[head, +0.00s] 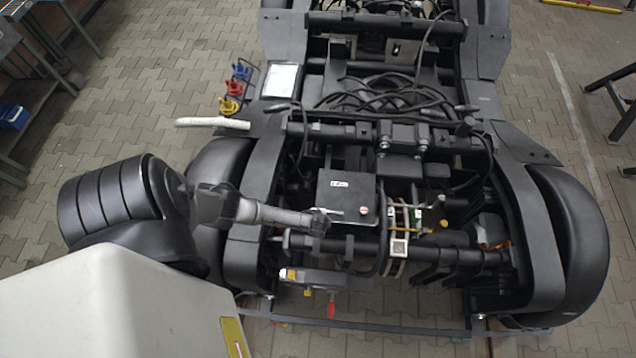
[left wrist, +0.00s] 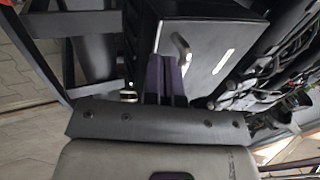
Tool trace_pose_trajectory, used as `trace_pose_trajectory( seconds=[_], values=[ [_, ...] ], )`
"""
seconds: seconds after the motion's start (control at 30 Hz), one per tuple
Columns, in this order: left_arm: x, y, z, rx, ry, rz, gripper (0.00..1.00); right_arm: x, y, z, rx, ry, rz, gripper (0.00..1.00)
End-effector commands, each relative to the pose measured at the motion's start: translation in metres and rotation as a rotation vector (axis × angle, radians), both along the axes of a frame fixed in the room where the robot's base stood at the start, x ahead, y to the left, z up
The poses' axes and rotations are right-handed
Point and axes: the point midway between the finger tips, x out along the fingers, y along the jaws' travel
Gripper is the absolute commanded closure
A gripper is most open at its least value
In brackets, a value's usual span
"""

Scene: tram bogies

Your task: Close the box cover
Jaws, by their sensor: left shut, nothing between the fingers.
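The box (head: 345,192) is dark and square, in the middle of the near bogie. Its flat cover face bears a small white label and a red round spot at the lower right. I cannot tell whether the cover lies fully shut. My left gripper (head: 320,224) is at the box's near left corner; contact is unclear. In the left wrist view its dark fingers (left wrist: 166,62) are together and empty, in front of a flat grey panel (left wrist: 207,48) with a bent handle and a bright slot, probably the box cover. My right gripper is not in view.
Black cables (head: 385,95) run across the bogie behind the box. A yellow-and-grey tool with a red handle (head: 312,280) is at the near side. A white tube (head: 212,123) and coloured clamps (head: 236,88) lie to the left. Paved floor surrounds the bogie.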

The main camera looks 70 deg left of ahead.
Motion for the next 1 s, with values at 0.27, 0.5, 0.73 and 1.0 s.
trace_pose_trajectory(
  seconds=[0.27,0.5,0.73,1.0],
  values=[
    [-0.026,-0.045,0.024,-0.005,0.001,-0.002,1.00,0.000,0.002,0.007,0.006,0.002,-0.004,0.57],
    [-0.036,-0.065,0.036,-0.003,0.001,-0.001,1.00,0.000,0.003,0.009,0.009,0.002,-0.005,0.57],
    [-0.039,-0.070,0.040,-0.002,0.000,0.000,1.00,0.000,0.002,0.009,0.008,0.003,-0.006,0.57],
    [-0.041,-0.069,0.040,0.008,0.015,-0.018,1.00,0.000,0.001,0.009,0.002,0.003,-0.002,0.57]
  ],
)
